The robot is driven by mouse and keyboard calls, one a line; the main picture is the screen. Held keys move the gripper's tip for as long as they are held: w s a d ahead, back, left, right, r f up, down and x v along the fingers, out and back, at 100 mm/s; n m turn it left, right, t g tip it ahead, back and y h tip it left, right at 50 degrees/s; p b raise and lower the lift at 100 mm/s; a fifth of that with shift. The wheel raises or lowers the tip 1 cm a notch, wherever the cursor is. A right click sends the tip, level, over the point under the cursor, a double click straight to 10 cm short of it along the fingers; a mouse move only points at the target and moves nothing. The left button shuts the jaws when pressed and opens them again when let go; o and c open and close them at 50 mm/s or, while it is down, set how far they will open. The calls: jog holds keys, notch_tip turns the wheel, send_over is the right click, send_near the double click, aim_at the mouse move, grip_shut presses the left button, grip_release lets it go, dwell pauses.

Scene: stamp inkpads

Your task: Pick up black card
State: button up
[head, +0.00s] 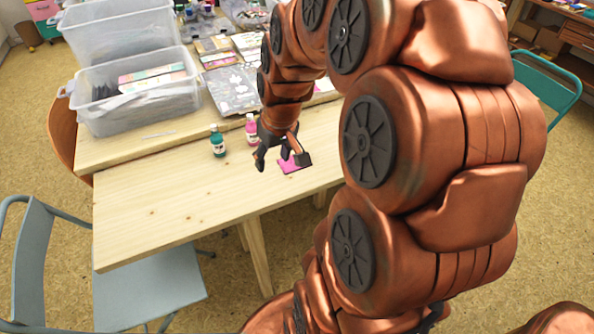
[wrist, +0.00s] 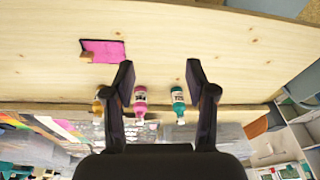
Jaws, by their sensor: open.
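I cannot make out a black card in either view. A flat pink card-like piece (head: 291,167) lies on the wooden table near its front edge, partly behind my gripper (head: 281,160) in the head view. In the wrist view the pink piece (wrist: 104,48) is to the left of and beyond my gripper (wrist: 160,75), with a small wood-coloured bit at its lower left corner. My gripper is open above the table, with nothing between its fingers.
A teal bottle (head: 217,141) and a pink bottle (head: 251,130) stand left of my gripper. A clear bin (head: 150,115) with papers and dark items stands farther left. Flat printed sheets (head: 232,90) lie behind. The table's front left (head: 170,205) is clear. A grey-blue chair (head: 150,290) stands in front.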

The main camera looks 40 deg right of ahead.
jog(key=m+t+h+b, duration=0.1)
jog(key=m+t+b, duration=0.1)
jog(key=b, duration=0.2)
send_over(288, 168)
jog(key=s+d, duration=0.4)
jog(key=d, duration=0.1)
notch_tip(288, 168, down, 6)
jog(key=shift+s+f, duration=0.1)
jog(key=shift+f, duration=0.1)
jog(key=shift+d+p+x, duration=0.1)
jog(key=shift+p+x, duration=0.2)
jog(key=shift+x, duration=1.55)
jog(key=shift+d+p+x, duration=0.15)
jog(key=shift+p+x, duration=0.1)
jog(key=shift+x, duration=1.65)
jog(key=c, duration=0.9)
